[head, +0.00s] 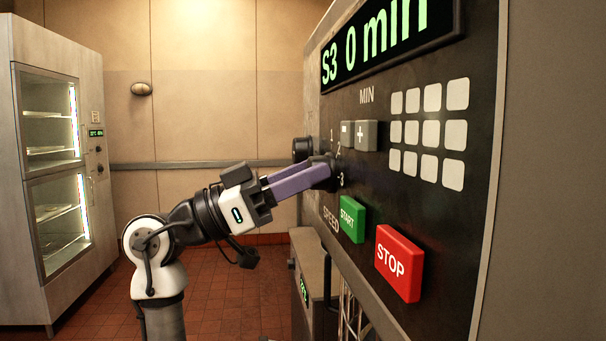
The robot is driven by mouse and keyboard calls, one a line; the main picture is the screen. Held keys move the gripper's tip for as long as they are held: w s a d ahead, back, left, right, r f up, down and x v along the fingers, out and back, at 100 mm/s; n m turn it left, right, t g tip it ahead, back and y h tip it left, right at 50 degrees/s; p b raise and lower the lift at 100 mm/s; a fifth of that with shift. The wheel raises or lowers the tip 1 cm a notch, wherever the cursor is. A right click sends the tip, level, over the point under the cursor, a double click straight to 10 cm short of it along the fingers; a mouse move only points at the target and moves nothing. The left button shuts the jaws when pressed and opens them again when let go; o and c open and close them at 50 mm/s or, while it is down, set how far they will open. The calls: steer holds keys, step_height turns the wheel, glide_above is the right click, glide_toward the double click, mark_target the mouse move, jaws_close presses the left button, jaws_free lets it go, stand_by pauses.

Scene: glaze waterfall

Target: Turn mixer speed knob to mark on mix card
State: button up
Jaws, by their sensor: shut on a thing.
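The mixer's control panel (400,210) fills the right side of the head view. The dark speed knob (329,172) sits on the panel beside the marks 1, 2 and 3, above the word SPEED. My gripper (318,174) has its purple fingers shut on this knob, reaching in from the left. The fingers cover part of the knob, and its pointer cannot be made out. The display (385,42) reads "S3 0 min". The mix card cannot be seen in this view.
A green START button (352,219) and a red STOP button (399,263) lie below and right of the knob. Minus and plus buttons (366,135) and a pale keypad (429,133) are above. A glass-doored cabinet (50,170) stands left; open tiled floor lies between.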

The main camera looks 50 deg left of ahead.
steer(key=shift+n, duration=0.3)
steer(key=n+y, duration=0.1)
steer(key=n, duration=0.2)
steer(key=n+t+y, duration=0.1)
steer(key=n+y, duration=0.1)
steer(key=shift+n, duration=0.4)
steer(key=n+y, duration=0.1)
steer(key=n, duration=0.1)
steer(key=n+y, duration=0.1)
steer(key=n, duration=0.2)
steer(key=shift+n+y, duration=0.3)
steer(key=shift+y, duration=0.1)
steer(key=shift+n+p, duration=0.3)
steer(key=o, duration=0.9)
steer(key=shift+d, duration=0.1)
steer(key=shift+s, duration=0.1)
steer(key=b+v, duration=0.4)
steer(key=v, duration=0.9)
steer(key=shift+s+r, duration=0.1)
steer(key=shift+s, duration=0.25)
